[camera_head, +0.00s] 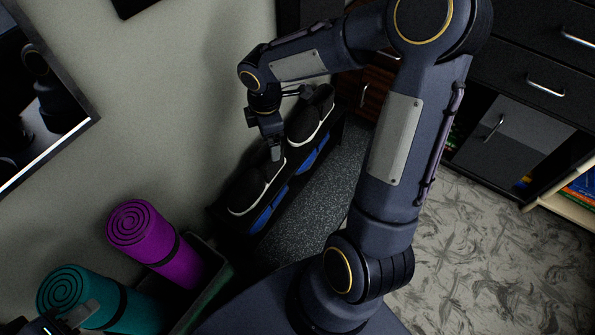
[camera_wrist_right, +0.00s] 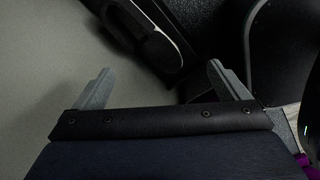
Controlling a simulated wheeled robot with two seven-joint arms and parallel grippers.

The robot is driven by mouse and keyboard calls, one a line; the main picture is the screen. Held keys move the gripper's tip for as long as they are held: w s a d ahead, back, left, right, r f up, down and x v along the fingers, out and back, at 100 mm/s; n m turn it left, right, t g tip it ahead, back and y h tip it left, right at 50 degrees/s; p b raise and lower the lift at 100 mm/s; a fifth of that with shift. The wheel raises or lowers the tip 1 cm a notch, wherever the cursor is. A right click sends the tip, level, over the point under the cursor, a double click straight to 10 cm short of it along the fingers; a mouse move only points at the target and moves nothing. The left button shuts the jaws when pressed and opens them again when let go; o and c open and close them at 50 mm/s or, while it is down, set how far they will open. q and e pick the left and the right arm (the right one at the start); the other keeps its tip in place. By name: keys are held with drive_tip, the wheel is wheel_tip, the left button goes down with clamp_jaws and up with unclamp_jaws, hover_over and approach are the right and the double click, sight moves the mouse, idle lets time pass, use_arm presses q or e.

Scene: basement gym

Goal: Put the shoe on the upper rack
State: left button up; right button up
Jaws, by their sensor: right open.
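A narrow dark shoe rack (camera_head: 216,219) stands along the wall. Dark shoes with white sole edges lie on its upper level, a nearer one (camera_head: 250,188) and a farther one (camera_head: 311,118). Blue shapes (camera_head: 268,212), perhaps other shoes, show below them. My right gripper (camera_head: 273,151) hangs over the rack near the gap between the two dark shoes. In the right wrist view its fingers (camera_wrist_right: 158,82) are spread with nothing between them, and a dark shoe (camera_wrist_right: 152,47) lies beyond the tips. My left gripper (camera_head: 76,316) is partly visible at the bottom left; its jaws are unclear.
A purple rolled mat (camera_head: 148,235) and a teal rolled mat (camera_head: 85,293) lie in a dark container (camera_head: 210,285) left of the rack's near end. Dark drawers (camera_head: 520,75) and a low shelf with books (camera_head: 580,190) stand at right. The patterned floor at lower right is clear.

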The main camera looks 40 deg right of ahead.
drive_tip(key=s+a+r+m+t+y, duration=0.2)
drive_tip(key=s+r+m, duration=0.3)
drive_tip(key=s+m, duration=0.3)
drive_tip(key=s+a+r+m+t+y, duration=0.2)
drive_tip(key=s+r+m, duration=0.3)
drive_tip(key=s+m, duration=0.3)
drive_tip(key=s, duration=0.3)
drive_tip(key=shift+s+a+r+t, duration=0.15)
drive_tip(key=shift+s+a+t, duration=0.15)
drive_tip(key=shift+a, duration=0.1)
